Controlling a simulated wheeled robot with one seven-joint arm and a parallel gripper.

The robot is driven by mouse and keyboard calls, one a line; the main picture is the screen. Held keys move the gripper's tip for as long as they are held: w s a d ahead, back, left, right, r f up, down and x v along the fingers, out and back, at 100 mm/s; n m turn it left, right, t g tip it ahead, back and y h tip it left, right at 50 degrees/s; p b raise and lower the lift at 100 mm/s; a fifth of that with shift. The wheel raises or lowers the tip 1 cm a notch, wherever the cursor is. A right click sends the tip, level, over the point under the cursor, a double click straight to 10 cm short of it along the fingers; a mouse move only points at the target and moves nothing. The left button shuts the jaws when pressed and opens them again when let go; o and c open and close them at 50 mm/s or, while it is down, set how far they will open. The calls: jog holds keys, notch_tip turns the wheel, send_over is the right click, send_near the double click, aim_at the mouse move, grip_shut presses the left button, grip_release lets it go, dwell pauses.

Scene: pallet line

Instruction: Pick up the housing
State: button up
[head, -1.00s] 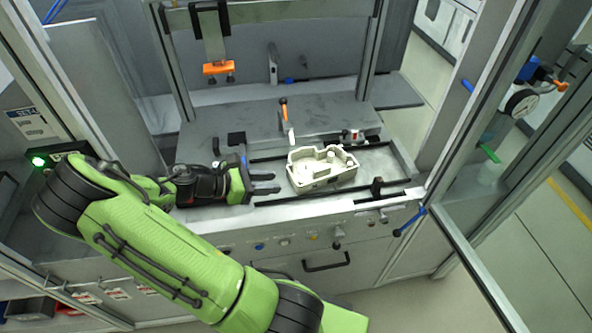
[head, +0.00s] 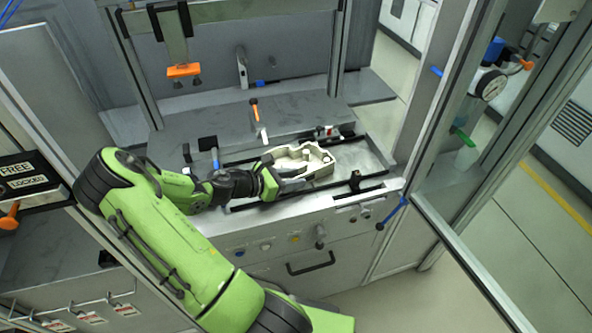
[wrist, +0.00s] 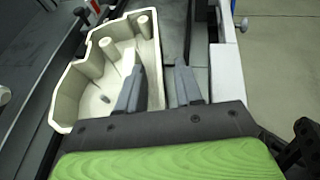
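The housing (head: 318,163) is a cream, open-topped casting with inner bosses. It sits on the work surface between two dark rails. In the wrist view the housing (wrist: 90,85) fills the left side, its open top facing the camera. My gripper (head: 298,177) reaches in from the left at the housing's near left side. In the wrist view my gripper (wrist: 158,80) has its two grey fingers apart, with a gap between them. The left finger overlaps the housing's inside and the right finger is outside its right wall. I cannot tell whether either finger touches the wall.
A dark rail (head: 357,184) with a small black block runs along the near side. An orange-handled clamp (head: 256,112) stands behind the housing. An orange-tipped fixture (head: 184,70) hangs above at the back. A glass door frame (head: 470,220) stands open at the right.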

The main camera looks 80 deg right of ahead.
jog(key=shift+s, duration=0.1)
grip_shut()
jog(key=shift+r, duration=0.1)
dwell(0.3)
